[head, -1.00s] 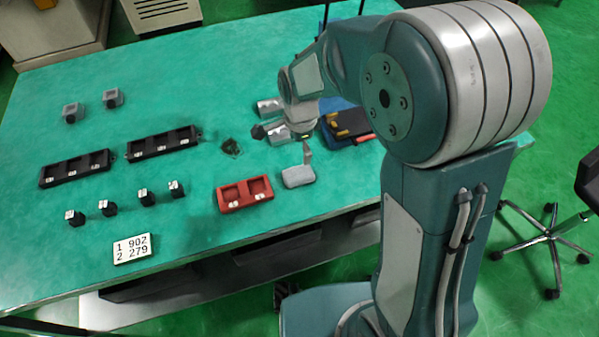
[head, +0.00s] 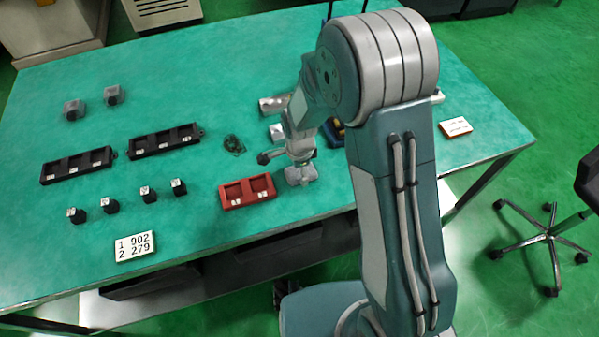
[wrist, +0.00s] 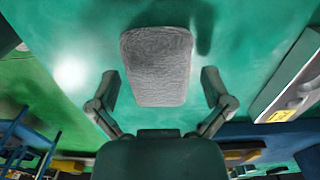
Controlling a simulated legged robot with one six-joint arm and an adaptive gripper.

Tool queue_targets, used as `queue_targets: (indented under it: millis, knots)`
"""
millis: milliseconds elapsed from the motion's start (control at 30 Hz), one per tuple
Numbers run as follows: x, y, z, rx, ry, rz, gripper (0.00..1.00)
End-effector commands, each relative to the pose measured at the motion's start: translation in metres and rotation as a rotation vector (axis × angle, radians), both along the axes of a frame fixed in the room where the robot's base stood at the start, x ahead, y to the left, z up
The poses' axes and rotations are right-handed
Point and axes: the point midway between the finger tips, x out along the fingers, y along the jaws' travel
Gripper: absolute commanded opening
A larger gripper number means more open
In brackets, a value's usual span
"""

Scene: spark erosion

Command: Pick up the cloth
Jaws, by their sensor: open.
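The cloth is a grey, rounded, folded pad (head: 301,176) on the green table, just right of the red two-pocket tray. It shows whole in the wrist view (wrist: 157,65), with a fine wrinkled texture. My gripper (head: 299,164) is over the cloth in the head view, and partly covers it there. In the wrist view the gripper's two fingers (wrist: 160,88) are spread wide, one on each side of the cloth's lower half, with green table showing between each finger and the cloth. I cannot tell the exact height of the fingertips over the table.
The red tray (head: 247,190) is close on the left. Metal blocks (head: 273,105) stand behind the gripper. Two black trays (head: 76,165), several small black blocks (head: 149,195) and a number plate (head: 135,246) lie farther left. A white-and-orange box (head: 455,127) lies at right.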

Motion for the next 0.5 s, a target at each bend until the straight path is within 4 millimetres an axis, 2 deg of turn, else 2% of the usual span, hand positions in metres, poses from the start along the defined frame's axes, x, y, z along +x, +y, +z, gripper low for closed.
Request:
queue_targets:
  millis: [233, 267, 300, 367, 500]
  knots:
    - [0.0001, -0.0010, -0.0016, 0.001, -0.001, -0.001, 1.00]
    - [0.0001, -0.0009, -0.0016, 0.001, -0.001, -0.001, 0.87]
    - [0.0001, -0.0008, -0.0016, 0.001, -0.001, 0.000, 0.69]
    - [0.0001, -0.0004, -0.0016, 0.000, -0.001, 0.000, 0.43]
    - [0.0004, 0.0002, -0.0021, 0.000, -0.001, 0.000, 0.42]
